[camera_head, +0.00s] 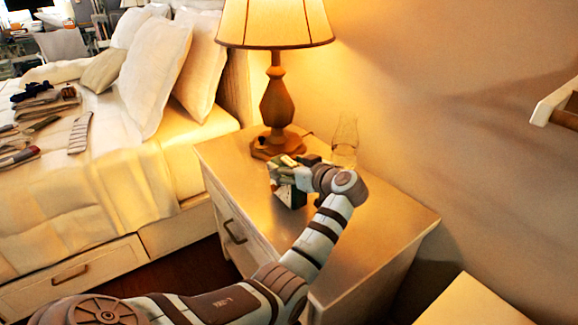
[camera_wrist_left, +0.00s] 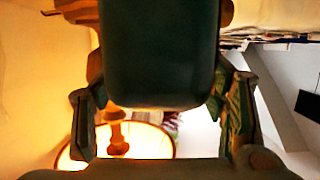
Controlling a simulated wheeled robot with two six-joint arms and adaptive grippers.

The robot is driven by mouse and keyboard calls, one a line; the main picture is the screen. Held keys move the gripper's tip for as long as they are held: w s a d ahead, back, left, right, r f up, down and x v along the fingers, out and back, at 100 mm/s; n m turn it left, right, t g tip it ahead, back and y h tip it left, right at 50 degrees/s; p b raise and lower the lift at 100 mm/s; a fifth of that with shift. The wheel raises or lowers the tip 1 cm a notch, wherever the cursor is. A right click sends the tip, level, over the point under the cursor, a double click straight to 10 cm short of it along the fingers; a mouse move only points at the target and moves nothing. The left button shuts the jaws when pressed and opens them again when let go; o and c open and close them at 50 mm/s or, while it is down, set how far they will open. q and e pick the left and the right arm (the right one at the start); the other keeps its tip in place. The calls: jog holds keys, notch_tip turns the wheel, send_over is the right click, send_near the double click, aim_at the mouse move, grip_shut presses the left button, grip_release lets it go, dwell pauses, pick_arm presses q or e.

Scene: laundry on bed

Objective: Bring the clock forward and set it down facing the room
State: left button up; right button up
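My left gripper (camera_head: 284,173) is low over the nightstand (camera_head: 385,214), in front of the lamp base. A small dark block with a pale side, apparently the clock (camera_head: 286,193), shows at the fingers, mostly hidden by them. In the left wrist view a dark green, rounded box (camera_wrist_left: 158,55), apparently the clock too, lies between the two widely spaced fingers of my left gripper (camera_wrist_left: 162,115). I cannot tell whether both fingers touch it, or which way its face points. My right gripper is out of view.
A lit lamp (camera_head: 277,95) stands at the nightstand's back, with a clear glass (camera_head: 345,140) right of it. The nightstand's right and front top is bare. The bed (camera_head: 90,190) with pillows and folded clothes is left. A shelf (camera_head: 560,105) juts from the right wall.

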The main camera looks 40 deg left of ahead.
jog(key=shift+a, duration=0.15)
pick_arm(q)
jog(key=shift+d+r, duration=0.2)
jog(key=p+v, duration=0.2)
jog(key=v, duration=0.9)
jog(key=shift+d, duration=0.25)
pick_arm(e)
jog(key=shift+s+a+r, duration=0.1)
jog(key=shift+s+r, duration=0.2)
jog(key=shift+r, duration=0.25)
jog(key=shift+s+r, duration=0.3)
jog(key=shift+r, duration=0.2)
pick_arm(q)
jog(key=shift+s, duration=0.15)
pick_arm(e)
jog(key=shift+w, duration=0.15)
